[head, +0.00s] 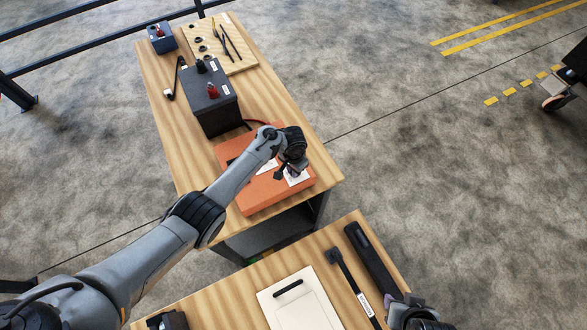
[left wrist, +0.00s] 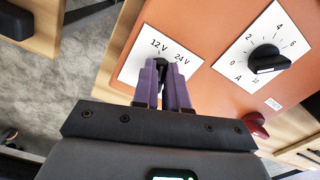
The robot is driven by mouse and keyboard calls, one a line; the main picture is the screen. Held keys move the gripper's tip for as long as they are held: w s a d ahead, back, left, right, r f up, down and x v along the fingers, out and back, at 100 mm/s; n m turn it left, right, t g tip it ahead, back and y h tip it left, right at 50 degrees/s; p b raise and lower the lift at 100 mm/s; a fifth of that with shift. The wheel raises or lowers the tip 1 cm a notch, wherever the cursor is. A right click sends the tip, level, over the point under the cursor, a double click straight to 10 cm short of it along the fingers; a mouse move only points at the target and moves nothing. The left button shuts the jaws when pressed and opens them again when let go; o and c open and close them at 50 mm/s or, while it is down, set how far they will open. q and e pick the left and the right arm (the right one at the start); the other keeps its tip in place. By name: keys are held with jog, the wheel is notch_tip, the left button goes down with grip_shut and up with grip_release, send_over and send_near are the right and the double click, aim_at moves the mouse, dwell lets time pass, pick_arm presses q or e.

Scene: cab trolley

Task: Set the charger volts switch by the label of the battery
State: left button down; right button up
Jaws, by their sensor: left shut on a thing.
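The orange charger (head: 242,200) lies on the wooden trolley top. In the left wrist view its white volts plate (left wrist: 138,68) reads 12 V and 24 V. My left gripper (head: 290,172) is over the charger's near right part. Its purple fingers (left wrist: 164,82) are shut on the black volts switch (left wrist: 162,62), which they mostly hide, so I cannot tell where it points. The dark battery (head: 210,108) stands behind the charger, with a small white label (head: 226,89) too small to read. My right gripper (head: 422,318) is partly in view at the bottom right; its fingers are unclear.
Beside the volts plate is an amps dial (left wrist: 266,60). A smaller battery (head: 161,38) and a tool board (head: 228,58) are at the far end. A cream panel (head: 298,300), a brush (head: 345,268) and a black bar (head: 370,258) lie on the near table.

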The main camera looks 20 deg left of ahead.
pick_arm(q)
jog(key=m, duration=0.4)
jog(key=shift+w+a, duration=0.1)
jog(key=shift+a, duration=0.1)
jog(key=m, duration=0.3)
jog(key=shift+w+a+m, duration=0.1)
jog(key=shift+w+m, duration=0.05)
jog(key=shift+m, duration=1.35)
jog(key=c, duration=1.2)
grip_release()
jog(key=shift+o, duration=0.2)
